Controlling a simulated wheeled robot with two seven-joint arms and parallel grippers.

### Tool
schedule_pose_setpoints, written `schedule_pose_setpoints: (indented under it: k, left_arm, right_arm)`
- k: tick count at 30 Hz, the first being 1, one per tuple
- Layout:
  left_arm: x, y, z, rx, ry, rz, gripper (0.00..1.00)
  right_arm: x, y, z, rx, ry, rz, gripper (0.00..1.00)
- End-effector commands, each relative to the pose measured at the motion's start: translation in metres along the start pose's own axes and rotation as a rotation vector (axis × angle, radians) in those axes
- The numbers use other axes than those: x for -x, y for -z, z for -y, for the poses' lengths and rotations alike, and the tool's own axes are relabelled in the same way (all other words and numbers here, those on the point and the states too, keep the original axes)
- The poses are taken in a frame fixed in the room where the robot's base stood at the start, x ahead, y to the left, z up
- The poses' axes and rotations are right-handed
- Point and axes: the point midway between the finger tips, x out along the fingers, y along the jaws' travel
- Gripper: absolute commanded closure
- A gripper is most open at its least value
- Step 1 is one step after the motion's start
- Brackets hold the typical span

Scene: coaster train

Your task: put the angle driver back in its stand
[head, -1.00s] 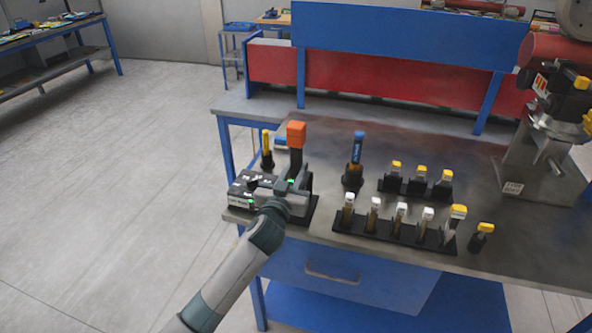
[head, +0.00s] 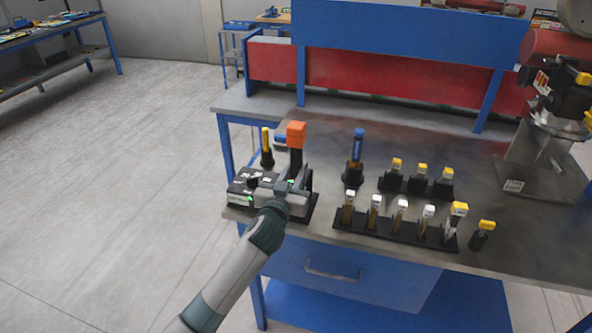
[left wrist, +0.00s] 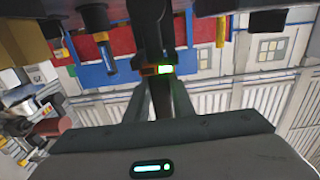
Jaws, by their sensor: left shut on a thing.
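The angle driver (head: 296,137) has an orange block at its top end and a dark body. It stands roughly upright at the left end of the bench. My left gripper (head: 289,188) is shut on its lower part. In the left wrist view the dark body (left wrist: 158,35) with a green light runs between my fingers (left wrist: 160,100). A black base (head: 311,207), seemingly the stand, lies under and beside the gripper. The gripper and arm hide the driver's lower end, so I cannot tell whether it is seated. My right gripper is not in view.
A grey box with labels (head: 245,187) sits close left of my gripper. A yellow-topped tool (head: 266,146) stands behind, a blue-topped tool (head: 357,152) to the right. Two black racks (head: 392,232) (head: 414,188) hold yellow- and white-topped pieces. A red-and-black machine (head: 556,95) stands far right.

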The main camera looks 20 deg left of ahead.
Motion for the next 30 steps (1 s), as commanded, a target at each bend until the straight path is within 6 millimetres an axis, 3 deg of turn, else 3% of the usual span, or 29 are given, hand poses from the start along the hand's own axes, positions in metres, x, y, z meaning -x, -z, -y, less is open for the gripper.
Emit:
schedule_pose_setpoints:
  k: [14,15,18,30]
  left_arm:
    - [0.000,-0.001,0.000,0.001,-0.001,-0.008,1.00]
    - [0.000,-0.001,0.000,0.001,-0.001,-0.008,0.73]
    - [0.000,-0.002,0.000,0.001,-0.001,-0.006,0.56]
    - [0.003,-0.007,0.000,0.001,0.001,0.003,0.56]
  right_arm:
    - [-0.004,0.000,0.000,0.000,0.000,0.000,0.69]
    - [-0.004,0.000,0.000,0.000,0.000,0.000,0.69]
    - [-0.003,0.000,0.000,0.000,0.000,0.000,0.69]
    - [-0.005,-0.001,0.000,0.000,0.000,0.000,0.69]
